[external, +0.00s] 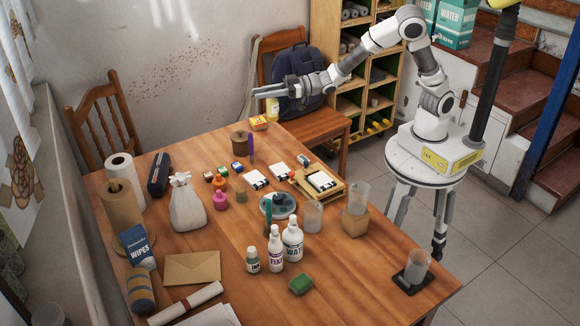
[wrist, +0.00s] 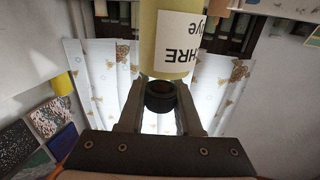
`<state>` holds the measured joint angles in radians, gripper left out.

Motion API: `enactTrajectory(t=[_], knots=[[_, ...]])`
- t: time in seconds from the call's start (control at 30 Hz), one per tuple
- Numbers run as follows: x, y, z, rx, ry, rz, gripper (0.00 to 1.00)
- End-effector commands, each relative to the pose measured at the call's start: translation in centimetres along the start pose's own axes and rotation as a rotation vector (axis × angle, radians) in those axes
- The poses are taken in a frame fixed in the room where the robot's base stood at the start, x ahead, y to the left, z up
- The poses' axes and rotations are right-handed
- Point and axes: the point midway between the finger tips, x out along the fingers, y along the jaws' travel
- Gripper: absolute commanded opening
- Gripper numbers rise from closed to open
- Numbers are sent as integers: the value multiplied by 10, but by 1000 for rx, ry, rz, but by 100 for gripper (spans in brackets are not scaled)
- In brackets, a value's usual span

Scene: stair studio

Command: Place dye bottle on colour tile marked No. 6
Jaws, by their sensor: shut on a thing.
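My gripper (external: 268,91) is raised above the table's back edge, to the left of the dark backpack. It is shut on a yellow dye bottle (external: 272,108), which hangs below the fingers. In the wrist view the bottle (wrist: 172,62) has a white label partly reading "HRE" and "ye", and its black cap (wrist: 160,96) lies between the fingers. White cards with dark marks (external: 255,179) lie on the table, and a similar one (external: 322,182) is on a wooden tray. No number 6 is readable, so I cannot tell which tile is No. 6.
Below my gripper, a yellow-orange packet (external: 258,123) and a brown pot (external: 240,140) stand at the table's (external: 330,262) back edge. Small dye jars (external: 221,199), white bottles (external: 292,242) and clear beakers (external: 313,216) crowd the middle. A chair with a backpack (external: 303,75) stands behind.

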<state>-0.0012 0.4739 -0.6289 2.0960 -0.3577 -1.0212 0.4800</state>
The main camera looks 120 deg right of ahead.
Motion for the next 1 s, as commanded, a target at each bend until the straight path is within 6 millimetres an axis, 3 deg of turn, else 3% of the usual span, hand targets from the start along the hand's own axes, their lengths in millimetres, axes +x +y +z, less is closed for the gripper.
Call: enactTrajectory(t=[0.03, 0.1, 0.27, 0.5, 0.7, 0.93, 1.0], knots=[[-2, 28, 0, 0, 4, 43, 0], [-6, 60, -1, 0, 5, 92, 0], [-22, 133, -3, 0, 8, 204, 0], [-61, 237, -6, -2, 12, 370, 0], [-92, 293, -9, -4, 14, 464, 0], [-116, 331, -10, -5, 15, 529, 0], [-114, 329, 3, -2, 10, 525, 0]])
